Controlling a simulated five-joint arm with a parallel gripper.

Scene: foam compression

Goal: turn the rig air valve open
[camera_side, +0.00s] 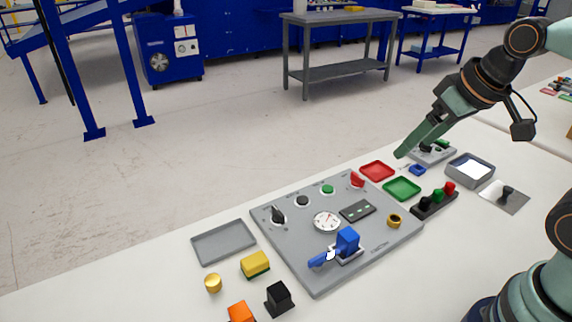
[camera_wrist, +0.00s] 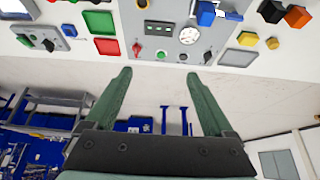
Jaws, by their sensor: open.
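A blue valve block (camera_side: 347,240) with a blue lever (camera_side: 321,259) sits at the near edge of the grey control panel (camera_side: 385,230). The lever sticks out to the left in the side view. In the wrist view the blue valve (camera_wrist: 206,13) shows at the top edge, partly cut off. My gripper (camera_side: 401,154) is raised above the table beyond the panel's right end, well apart from the valve. In the wrist view the two green fingers of my gripper (camera_wrist: 158,74) are spread with nothing between them.
The panel carries a pressure gauge (camera_side: 326,221), a black selector knob (camera_side: 278,214), a green button (camera_side: 327,189) and a red knob (camera_side: 357,179). Red (camera_side: 377,171) and green (camera_side: 402,188) trays lie to its right. A yellow block (camera_side: 255,264) and black block (camera_side: 279,298) stand left of the valve.

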